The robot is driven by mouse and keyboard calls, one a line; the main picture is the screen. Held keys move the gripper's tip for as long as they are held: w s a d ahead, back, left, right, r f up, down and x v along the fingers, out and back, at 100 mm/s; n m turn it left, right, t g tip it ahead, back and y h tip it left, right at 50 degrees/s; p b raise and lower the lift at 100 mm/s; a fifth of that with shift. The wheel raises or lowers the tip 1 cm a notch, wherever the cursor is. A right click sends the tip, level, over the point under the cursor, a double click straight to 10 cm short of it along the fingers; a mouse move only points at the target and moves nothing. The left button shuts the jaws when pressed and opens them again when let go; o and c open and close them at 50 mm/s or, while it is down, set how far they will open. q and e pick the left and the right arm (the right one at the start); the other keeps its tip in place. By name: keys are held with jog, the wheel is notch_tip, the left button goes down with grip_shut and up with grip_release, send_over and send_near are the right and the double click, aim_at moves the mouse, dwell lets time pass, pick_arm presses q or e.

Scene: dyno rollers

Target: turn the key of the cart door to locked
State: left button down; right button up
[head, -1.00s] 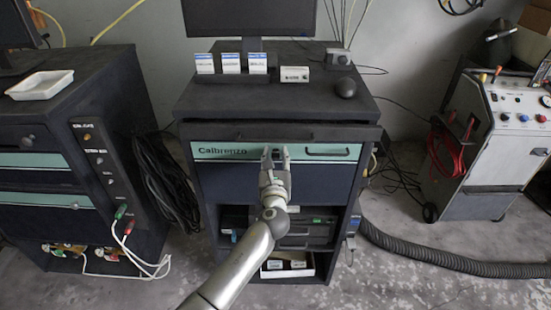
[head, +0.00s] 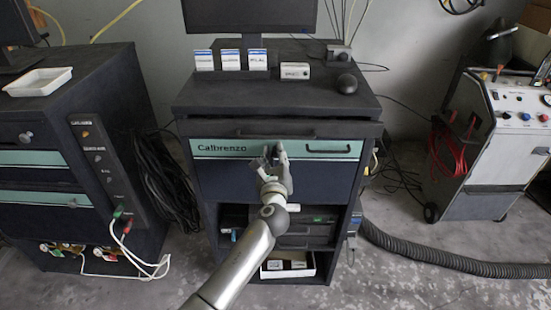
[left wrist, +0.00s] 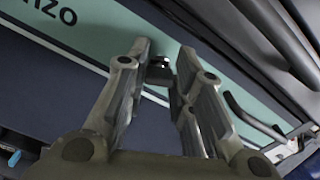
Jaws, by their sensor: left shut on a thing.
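The cart (head: 275,95) stands in the middle of the head view. Its front door (head: 225,178) has a teal band marked Calbrenzo above a dark blue panel. My left gripper (head: 274,153) is at the teal band, left of the dark bar handle (head: 327,148). In the left wrist view the gripper (left wrist: 162,55) is shut on the small dark key (left wrist: 159,67), mostly hidden between the fingertips. The fingers are rolled relative to the door, whose band (left wrist: 100,25) runs slanted there. The key's exact angle cannot be made out. My right gripper is out of view.
A dark shelf lip with another handle (head: 265,133) juts out above the door. Card boxes (head: 230,60) and a black ball (head: 347,83) stand on the cart top. A second cabinet (head: 60,165) is at left, a wheeled machine (head: 490,150) at right.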

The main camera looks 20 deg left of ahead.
pick_arm(q)
jog(key=n+b, duration=0.1)
jog(key=n, duration=0.2)
jog(key=shift+f+n+b, duration=0.1)
jog(key=shift+n+b, duration=0.25)
jog(key=shift+n, duration=0.05)
jog(key=n+b, duration=0.1)
jog(key=n, duration=0.2)
jog(key=shift+a+f+n+b, duration=0.1)
jog(key=shift+n+b, duration=0.2)
jog(key=shift+b, duration=0.1)
jog(key=n+b, duration=0.1)
jog(key=n, duration=0.2)
jog(key=shift+b, duration=0.35)
jog(key=shift+n+b, duration=0.55)
jog(key=shift+n, duration=1.15)
jog(key=c, duration=1.2)
grip_release()
jog(key=shift+c, duration=0.2)
jog(key=shift+s, duration=0.15)
